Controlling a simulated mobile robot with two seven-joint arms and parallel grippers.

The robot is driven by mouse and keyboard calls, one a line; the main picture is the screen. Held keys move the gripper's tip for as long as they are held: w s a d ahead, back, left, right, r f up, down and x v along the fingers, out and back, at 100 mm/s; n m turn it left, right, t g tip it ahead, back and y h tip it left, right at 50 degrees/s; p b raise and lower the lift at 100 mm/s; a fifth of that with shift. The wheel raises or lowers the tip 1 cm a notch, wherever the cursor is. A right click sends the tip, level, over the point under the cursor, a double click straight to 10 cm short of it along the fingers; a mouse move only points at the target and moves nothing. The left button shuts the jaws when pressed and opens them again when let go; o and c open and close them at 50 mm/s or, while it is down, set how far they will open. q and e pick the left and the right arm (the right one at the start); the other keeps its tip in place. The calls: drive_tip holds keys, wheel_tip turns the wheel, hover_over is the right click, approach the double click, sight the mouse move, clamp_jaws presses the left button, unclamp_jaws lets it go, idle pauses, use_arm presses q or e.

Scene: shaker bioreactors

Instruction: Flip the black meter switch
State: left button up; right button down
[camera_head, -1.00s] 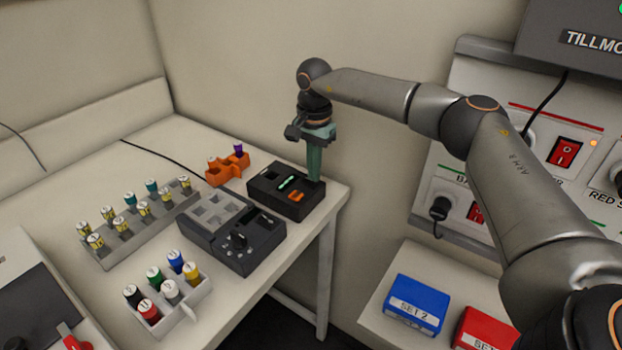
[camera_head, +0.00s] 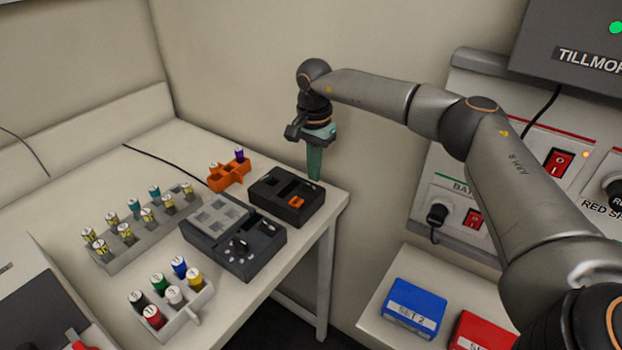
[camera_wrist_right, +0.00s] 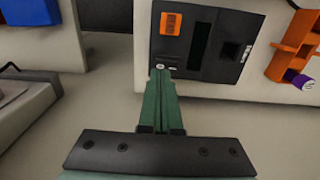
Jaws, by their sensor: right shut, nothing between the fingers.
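The black meter (camera_head: 268,198) lies near the right end of the table. Its orange switch (camera_head: 296,202) is near the front right corner, and its display window is dark. In the right wrist view the meter (camera_wrist_right: 217,70) shows at the top, with the orange switch (camera_wrist_right: 170,23) uncovered. My right gripper (camera_head: 315,178) is shut and empty, pointing down at the meter's right edge. In the wrist view its green fingertips (camera_wrist_right: 160,72) are together at the meter's edge, off the switch; I cannot tell whether they touch. My left gripper is not in view.
A grey-black device with a knob (camera_head: 247,262) stands beside the meter. An orange holder (camera_head: 229,175) is behind it. Racks of capped vials (camera_head: 120,262) are to the left. A wall panel with red switches (camera_head: 470,185) is at right, above blue (camera_head: 414,307) and red boxes (camera_head: 478,332).

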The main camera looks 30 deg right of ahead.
sight(314, 188)
drive_tip(key=shift+r+p, duration=1.7)
drive_tip(key=shift+r, duration=0.55)
drive_tip(key=shift+f, duration=0.1)
